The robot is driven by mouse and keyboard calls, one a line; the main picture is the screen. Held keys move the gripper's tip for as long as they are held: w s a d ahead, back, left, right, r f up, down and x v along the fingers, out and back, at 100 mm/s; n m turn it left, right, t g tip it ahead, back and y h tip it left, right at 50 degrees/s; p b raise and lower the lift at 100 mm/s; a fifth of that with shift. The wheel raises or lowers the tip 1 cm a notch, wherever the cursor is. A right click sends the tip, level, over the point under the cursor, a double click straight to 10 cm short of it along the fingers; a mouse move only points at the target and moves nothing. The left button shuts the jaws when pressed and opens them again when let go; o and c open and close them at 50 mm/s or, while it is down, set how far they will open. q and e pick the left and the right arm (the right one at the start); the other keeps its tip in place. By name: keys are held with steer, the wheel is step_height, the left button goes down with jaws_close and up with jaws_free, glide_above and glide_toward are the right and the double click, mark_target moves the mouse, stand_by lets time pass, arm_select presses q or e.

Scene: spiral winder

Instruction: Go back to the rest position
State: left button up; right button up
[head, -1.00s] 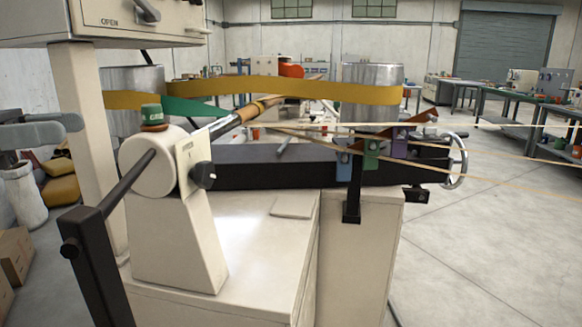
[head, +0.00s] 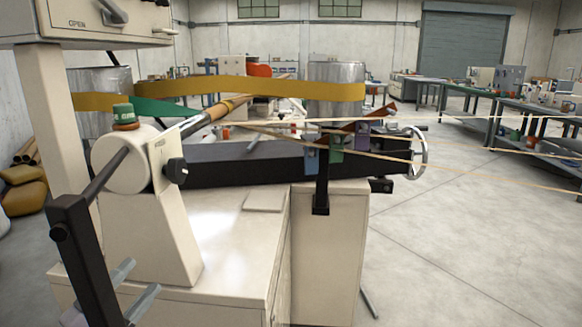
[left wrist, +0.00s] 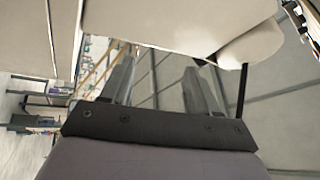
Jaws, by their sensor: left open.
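My left gripper (head: 142,277) is low at the left in the head view, beside the lower part of the black crank arm (head: 82,255), which hides part of it. Its two grey fingers are apart, with nothing between them. In the left wrist view, the open fingers (left wrist: 160,75) point towards a beige machine surface (left wrist: 180,25), with grey floor visible between them. I cannot tell whether the fingers touch anything. My right gripper is in neither view.
The beige winder (head: 150,235) fills the left and middle, with a drum, a yellow belt (head: 220,88) and a long shaft. Several pale strands (head: 480,150) run off to the right. Workbenches (head: 500,120) stand farther right. The floor (head: 460,260) at front right is clear.

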arm_select(q)
steer(key=s+d+f+n+g+y, duration=0.2)
steer(key=s+f+n+y, duration=0.15)
steer(key=f+n, duration=0.35)
steer(key=s+d+f+n+g+y, duration=0.1)
steer(key=s+f+n+y, duration=0.25)
steer(key=f, duration=0.55)
steer(key=s+d+f+n+g, duration=0.3)
steer(key=s+f+n, duration=0.1)
steer(key=s+f, duration=0.25)
steer(key=s+d+f+n+g, duration=0.3)
steer(key=s+f, duration=0.2)
steer(key=s, duration=0.2)
step_height(320, 180, up, 11)
steer(key=a+p, duration=0.2)
steer(key=p, duration=1)
steer(key=shift+y+p, duration=0.3)
steer(key=shift+p, duration=0.1)
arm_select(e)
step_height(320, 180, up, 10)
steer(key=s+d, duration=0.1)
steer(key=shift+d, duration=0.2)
arm_select(q)
steer(key=shift+s+a, duration=0.1)
